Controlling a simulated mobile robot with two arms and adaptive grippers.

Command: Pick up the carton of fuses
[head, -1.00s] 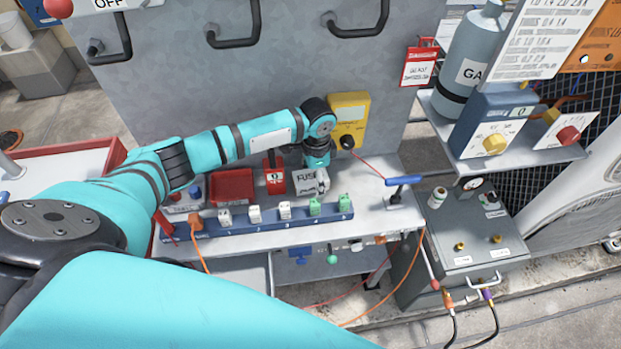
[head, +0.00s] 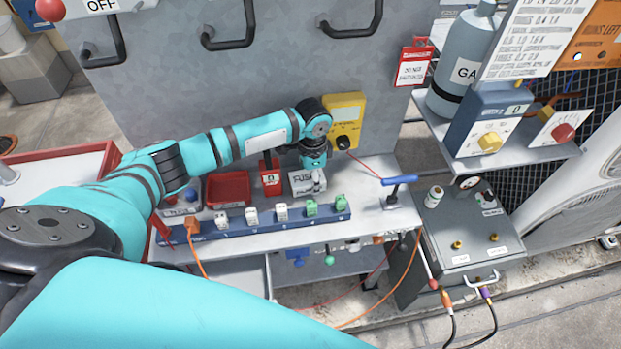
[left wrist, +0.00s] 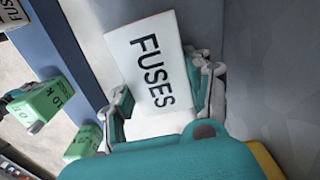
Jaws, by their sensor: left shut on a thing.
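The carton of fuses (head: 301,184) is a small white box with dark lettering, at the middle of the grey workbench in the head view. In the left wrist view the carton (left wrist: 150,62) shows its white face with the word FUSES, tilted in the picture. My left gripper (head: 316,182) reaches down onto the carton from above. In the left wrist view its fingers (left wrist: 165,100) lie on either side of the carton and are shut on it. I cannot tell whether its underside touches the bench. My right gripper is not in view.
A blue strip (head: 240,224) with white and green blocks runs along the bench front. A red tray (head: 228,188) and a red box (head: 270,178) stand left of the carton. A yellow meter (head: 345,118) is behind, and a blue-handled valve (head: 398,182) is to the right.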

